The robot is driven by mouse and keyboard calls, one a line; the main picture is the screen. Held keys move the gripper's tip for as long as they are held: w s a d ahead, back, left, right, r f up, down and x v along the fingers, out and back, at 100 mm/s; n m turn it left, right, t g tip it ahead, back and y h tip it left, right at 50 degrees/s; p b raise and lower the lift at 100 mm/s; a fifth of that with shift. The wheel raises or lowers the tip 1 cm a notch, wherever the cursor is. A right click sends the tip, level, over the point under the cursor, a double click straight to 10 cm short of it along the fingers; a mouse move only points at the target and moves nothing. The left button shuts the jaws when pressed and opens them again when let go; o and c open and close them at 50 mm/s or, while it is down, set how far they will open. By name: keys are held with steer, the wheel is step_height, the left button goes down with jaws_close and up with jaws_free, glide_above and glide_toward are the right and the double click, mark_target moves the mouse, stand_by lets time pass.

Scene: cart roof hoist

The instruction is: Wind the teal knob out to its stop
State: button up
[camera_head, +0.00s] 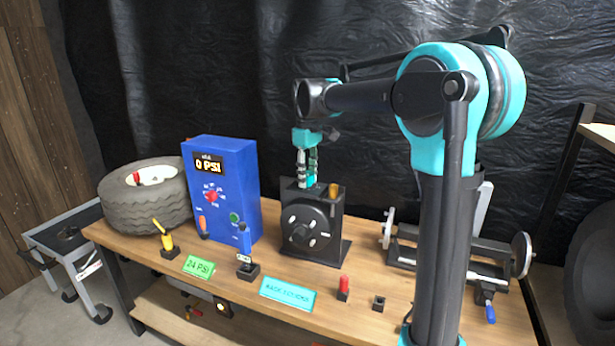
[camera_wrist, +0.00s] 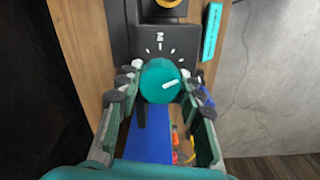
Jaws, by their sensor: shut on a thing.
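The teal knob (camera_wrist: 160,75) is round with a white mark, which lies toward the lower right of its face in the wrist view. It sits on a dark panel (camera_wrist: 178,38) with white tick marks and a short label that seems to read "IN". My gripper (camera_wrist: 160,82) has its fingers on both sides of the knob, shut on it. In the head view my gripper (camera_head: 307,182) points down onto the top of the black unit (camera_head: 291,253), which has a round front plate.
A yellow-orange knob (camera_head: 333,191) stands close by on the unit's top. A blue "0 PSI" box (camera_head: 240,180) and a tyre (camera_head: 150,206) stand to the left. A vise-like device (camera_head: 440,262) is at right. Several small levers and signs line the bench (camera_head: 215,284) front.

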steer(key=n, duration=1.2)
steer(key=shift+n, duration=0.3)
stand_by(0.4)
steer(key=o, duration=1.2)
steer(key=shift+c, duration=0.2)
step_height(320, 180, up, 12)
